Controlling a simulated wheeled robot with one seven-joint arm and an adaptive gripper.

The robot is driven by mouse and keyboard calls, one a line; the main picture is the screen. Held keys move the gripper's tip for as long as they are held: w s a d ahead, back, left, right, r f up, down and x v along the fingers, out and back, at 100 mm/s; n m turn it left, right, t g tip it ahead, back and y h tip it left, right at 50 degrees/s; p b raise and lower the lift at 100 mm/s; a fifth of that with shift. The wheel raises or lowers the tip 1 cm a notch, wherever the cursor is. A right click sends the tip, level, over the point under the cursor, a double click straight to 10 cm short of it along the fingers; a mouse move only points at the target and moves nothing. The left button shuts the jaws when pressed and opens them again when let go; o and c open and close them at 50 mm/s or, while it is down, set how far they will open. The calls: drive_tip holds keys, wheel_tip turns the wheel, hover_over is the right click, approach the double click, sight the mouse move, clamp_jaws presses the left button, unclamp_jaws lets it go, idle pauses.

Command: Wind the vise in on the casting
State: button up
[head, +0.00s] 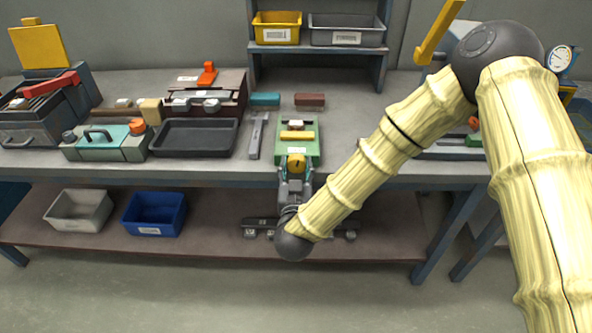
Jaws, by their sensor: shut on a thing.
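The vise (308,154) is a green body at the front edge of the bench. A yellow bar (296,135) lies across it. A small pale and brown block, which looks like the casting (296,124), sits just behind that bar. I cannot tell whether the bar touches it. A round yellow knob (297,162) is on the vise's front end. My gripper (296,174) reaches in from the front and is shut on this knob. The fingertips are small and partly hidden against it.
A grey bar (258,136) lies close left of the vise. Teal (265,99) and dark red (309,100) blocks lie behind it. A black tray (194,138) and teal toolbox (105,142) stand further left. A lower shelf (210,240) holds a blue bin (153,214).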

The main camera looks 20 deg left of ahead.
drive_tip(key=shift+m, duration=1.1)
drive_tip(key=o, duration=1)
drive_tip(key=shift+s, duration=0.1)
drive_tip(key=v, duration=1.1)
drive_tip(key=shift+s+d, duration=0.15)
drive_tip(key=shift+s, duration=0.2)
